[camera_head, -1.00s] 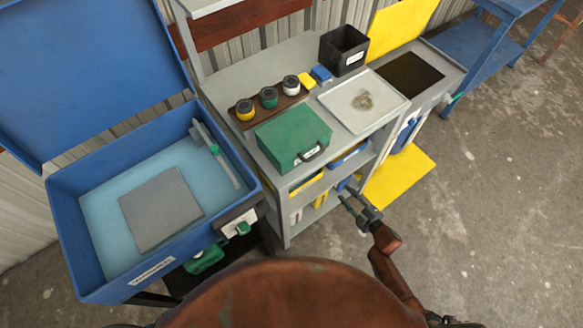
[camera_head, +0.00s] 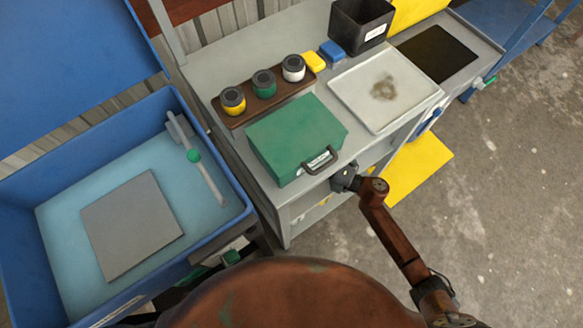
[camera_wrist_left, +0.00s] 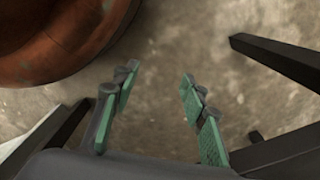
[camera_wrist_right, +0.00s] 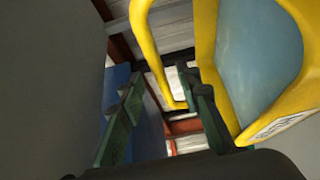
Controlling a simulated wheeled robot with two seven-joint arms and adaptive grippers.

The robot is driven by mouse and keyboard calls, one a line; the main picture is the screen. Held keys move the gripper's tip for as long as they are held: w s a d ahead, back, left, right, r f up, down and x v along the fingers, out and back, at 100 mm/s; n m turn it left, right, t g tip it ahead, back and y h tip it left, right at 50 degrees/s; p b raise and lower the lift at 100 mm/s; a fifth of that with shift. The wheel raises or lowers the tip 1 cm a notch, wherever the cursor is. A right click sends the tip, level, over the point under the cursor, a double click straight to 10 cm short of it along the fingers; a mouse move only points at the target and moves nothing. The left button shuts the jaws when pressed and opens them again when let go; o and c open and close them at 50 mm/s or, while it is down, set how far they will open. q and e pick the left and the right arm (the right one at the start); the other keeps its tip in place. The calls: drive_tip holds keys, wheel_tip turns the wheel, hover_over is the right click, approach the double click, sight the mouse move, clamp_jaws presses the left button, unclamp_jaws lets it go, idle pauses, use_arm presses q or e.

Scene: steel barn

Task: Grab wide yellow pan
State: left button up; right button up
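A yellow pan-like object (camera_wrist_right: 207,45) with a blue-grey inner face, a label and a looped handle (camera_wrist_right: 150,50) stands at the right of the right wrist view. I take it for the wide yellow pan; its far parts are cut off. My right gripper (camera_wrist_right: 155,90) is open. The handle loop reaches down between its fingers, nearer the right finger; contact cannot be told. In the head view my right gripper (camera_head: 345,180) is at the front of the grey workbench (camera_head: 228,60), its fingers mostly hidden. My left gripper (camera_wrist_left: 159,74) is open and empty above the floor.
A green case (camera_head: 285,135), a jar rack (camera_head: 240,118) and a white tray (camera_head: 350,85) stand on the bench. An open blue bin (camera_head: 240,205) is at the left. A yellow panel (camera_head: 418,170) sits low at the bench's right. Floor is clear at right.

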drive_tip(key=shift+b+x, duration=0.4)
drive_tip(key=shift+x, duration=1.45)
use_arm(q)
drive_tip(key=r, duration=0.1)
drive_tip(key=w+r, duration=0.1)
drive_tip(key=shift+w+d+r, duration=0.1)
drive_tip(key=shift+d+r, duration=0.2)
drive_tip(key=shift+d, duration=0.1)
use_arm(e)
drive_tip(key=shift+s, duration=0.15)
drive_tip(key=shift+c, duration=0.4)
clamp_jaws()
drive_tip(key=shift+r, duration=0.15)
